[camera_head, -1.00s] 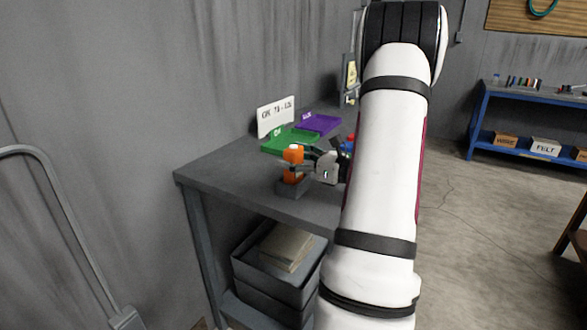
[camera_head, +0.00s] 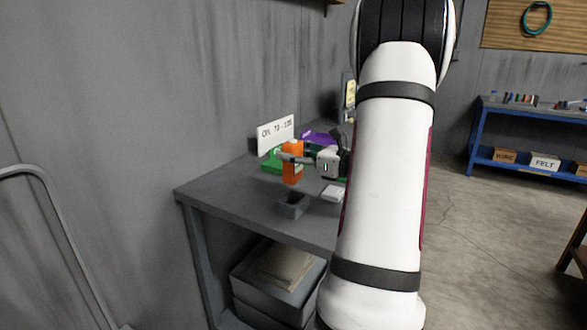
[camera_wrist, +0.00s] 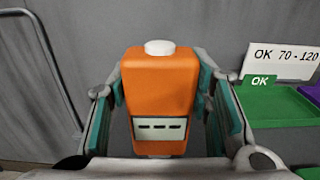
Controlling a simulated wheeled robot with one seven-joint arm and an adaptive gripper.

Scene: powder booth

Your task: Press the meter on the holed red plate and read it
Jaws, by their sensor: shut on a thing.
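The orange meter (camera_head: 292,171) is held upright by my gripper (camera_head: 289,158) over the grey bench. In the wrist view the meter (camera_wrist: 158,83) sits between the two finger pads, with a white cap on top. Its small display (camera_wrist: 160,129) shows dashes and no number. A grey open holder (camera_head: 292,206) stands empty on the bench, below and in front of the meter. I cannot make out the holed red plate; my arm covers part of the bench.
A green tray (camera_head: 271,160) and a purple tray (camera_head: 318,137) lie at the back of the bench (camera_head: 235,190). A white sign (camera_head: 276,134) reads "OK 70 - 120". A small white block (camera_head: 333,193) lies right of the holder. The bench's left part is clear.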

